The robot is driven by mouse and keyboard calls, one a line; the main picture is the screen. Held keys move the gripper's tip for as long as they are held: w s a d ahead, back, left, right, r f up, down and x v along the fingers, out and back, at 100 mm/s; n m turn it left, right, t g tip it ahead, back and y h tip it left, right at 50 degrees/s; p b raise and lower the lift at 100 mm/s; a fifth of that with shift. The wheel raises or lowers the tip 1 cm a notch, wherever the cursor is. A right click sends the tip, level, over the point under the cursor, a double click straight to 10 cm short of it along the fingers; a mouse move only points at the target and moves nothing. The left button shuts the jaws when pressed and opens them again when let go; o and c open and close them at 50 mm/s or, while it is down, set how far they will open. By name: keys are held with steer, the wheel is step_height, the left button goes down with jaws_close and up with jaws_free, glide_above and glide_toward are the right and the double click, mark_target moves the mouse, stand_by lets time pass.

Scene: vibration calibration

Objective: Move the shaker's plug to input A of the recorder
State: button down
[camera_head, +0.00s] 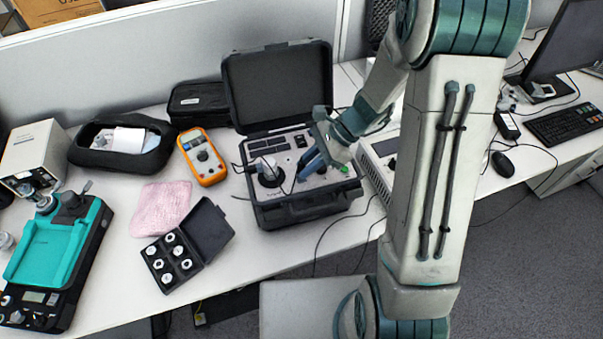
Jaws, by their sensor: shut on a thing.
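The open black case (308,211) stands on the desk with its lid (277,85) raised at the back. Its panel holds a round silver-and-black unit (268,174), likely the shaker, and several dark windows and small knobs. My gripper (302,177) reaches down from the right over the panel. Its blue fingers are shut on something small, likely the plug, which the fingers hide. A thin dark cable runs beside the fingertips. A light grey box (371,174) right of the case may be the recorder. My arm covers much of it, and input A cannot be made out.
An orange multimeter (202,157), pink cloth (161,208), small open box of round parts (208,229) and teal device (50,245) stand to the left. Loose cables (318,243) hang over the desk's front edge. A mouse (502,164) and keyboard (567,123) lie far right.

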steer(key=shift+r, duration=0.15)
steer(key=shift+r+p, duration=1.45)
steer(key=shift+r, duration=0.2)
steer(key=shift+r+p, duration=0.35)
steer(key=shift+r, duration=0.05)
step_height(320, 180, up, 5)
steer(key=p, duration=0.4)
steer(key=s+d+n+t+h+b, duration=0.2)
steer(key=s+d+n+t+b, duration=0.3)
steer(key=d+b, duration=0.75)
steer(key=s+d+f+n+t+h+b, duration=0.1)
steer(key=s+d+n+t+h+b, duration=0.15)
steer(key=d+n+b, duration=0.75)
steer(key=s+d+n+t+h+b, duration=0.1)
steer(key=s+d+n+t+b, duration=0.35)
steer(key=d+b, duration=1.05)
step_height(320, 180, down, 25)
steer(key=w+d+g+b, duration=0.1)
steer(key=w+b, duration=0.1)
steer(key=b, duration=1.9)
steer(key=shift+w+d+m, duration=0.2)
steer(key=shift+w+m, duration=0.1)
steer(key=shift+m, duration=0.15)
